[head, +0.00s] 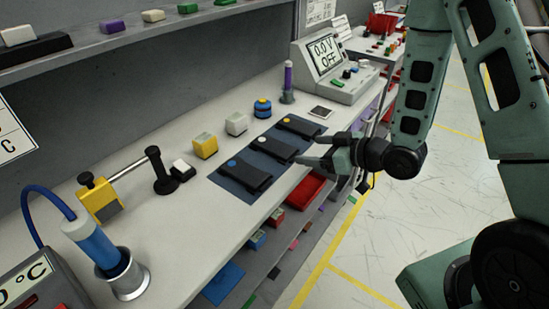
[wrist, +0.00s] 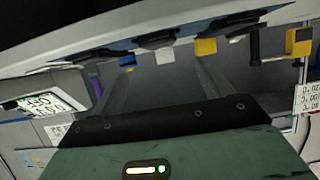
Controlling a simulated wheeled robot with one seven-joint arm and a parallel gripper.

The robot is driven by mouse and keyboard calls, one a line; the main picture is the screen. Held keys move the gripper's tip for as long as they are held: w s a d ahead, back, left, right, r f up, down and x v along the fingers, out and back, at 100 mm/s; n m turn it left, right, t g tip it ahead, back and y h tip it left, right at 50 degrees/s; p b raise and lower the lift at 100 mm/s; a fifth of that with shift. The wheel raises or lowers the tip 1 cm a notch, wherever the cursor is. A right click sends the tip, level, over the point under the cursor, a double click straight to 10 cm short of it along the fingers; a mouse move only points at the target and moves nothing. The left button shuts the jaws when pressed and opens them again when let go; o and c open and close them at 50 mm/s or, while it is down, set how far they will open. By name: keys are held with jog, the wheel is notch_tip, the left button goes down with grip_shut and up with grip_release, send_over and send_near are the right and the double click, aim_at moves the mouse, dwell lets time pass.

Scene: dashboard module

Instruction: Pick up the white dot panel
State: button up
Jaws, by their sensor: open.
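The white dot panel (head: 273,148) is the middle of three flat dark panels on a dark blue mat (head: 228,185) on the bench; its pale dot is at its far left end. My gripper (head: 308,150) is open and empty at the bench's front edge in the head view, just right of this panel, with its fingers pointing toward it. In the wrist view my gripper (wrist: 165,68) has its fingers spread apart. A dark panel (wrist: 155,42) shows edge-on beyond them, and its dot cannot be made out.
A blue dot panel (head: 245,176) and a yellow dot panel (head: 299,126) flank the middle one. Yellow (head: 205,146) and white (head: 237,124) blocks stand behind the mat. A red bin (head: 307,190) is below the bench edge. The aisle floor is open.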

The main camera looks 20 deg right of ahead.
aim_at(277, 146)
jog(key=b+x, duration=0.2)
jog(key=x, duration=0.2)
jog(key=shift+w+a, duration=0.15)
jog(key=shift+a, duration=0.05)
jog(key=shift+p+x, duration=0.6)
jog(key=shift+x, duration=2.65)
jog(key=shift+d, duration=0.1)
jog(key=c, duration=1.1)
